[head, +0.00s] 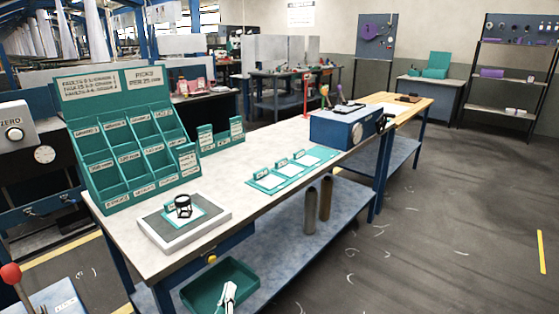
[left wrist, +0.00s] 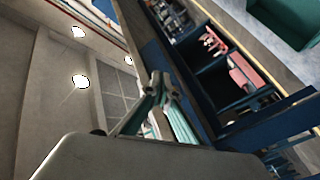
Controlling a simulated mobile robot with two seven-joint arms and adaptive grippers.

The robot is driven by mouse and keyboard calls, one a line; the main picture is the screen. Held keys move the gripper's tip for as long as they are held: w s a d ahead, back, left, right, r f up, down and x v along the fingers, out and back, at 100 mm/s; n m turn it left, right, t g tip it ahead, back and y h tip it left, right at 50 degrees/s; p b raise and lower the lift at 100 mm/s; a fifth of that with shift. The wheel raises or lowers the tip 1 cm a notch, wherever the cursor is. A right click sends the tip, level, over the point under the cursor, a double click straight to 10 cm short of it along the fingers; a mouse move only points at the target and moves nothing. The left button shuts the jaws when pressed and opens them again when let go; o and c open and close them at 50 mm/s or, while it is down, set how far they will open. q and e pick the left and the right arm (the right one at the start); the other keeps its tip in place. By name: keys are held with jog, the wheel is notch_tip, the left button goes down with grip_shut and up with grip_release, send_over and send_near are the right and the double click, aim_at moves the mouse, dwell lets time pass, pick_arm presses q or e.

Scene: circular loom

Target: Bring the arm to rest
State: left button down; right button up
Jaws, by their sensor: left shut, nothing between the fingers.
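My left gripper (head: 229,291) shows at the bottom of the head view, with its fingers in front of the green tray under the bench. In the left wrist view its fingers (left wrist: 158,88) are shut with nothing between them. No object hangs from it. The gripper appears in front of the bench's near side, apart from the bench top (head: 240,165). My right gripper is not in view.
A green tray (head: 240,272) is on the bench's lower shelf (head: 275,240). On the bench top are a green compartment rack (head: 130,150), a grey pad (head: 155,232) holding a small black ring-shaped item (head: 183,206), green trays and a blue box (head: 340,128). Floor at right is open.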

pick_arm(q)
jog(key=s+a+f+m+g+h, duration=0.1)
jog(key=s+f+m+g, duration=0.2)
jog(key=s, duration=1)
jog(key=s+a+f+m+g+h, duration=0.1)
jog(key=s+f+m+g, duration=0.3)
jog(key=s+f+m, duration=0.5)
jog(key=s+a, duration=0.1)
jog(key=s, duration=0.3)
jog(key=shift+h, duration=0.4)
jog(key=shift+s+f, duration=0.1)
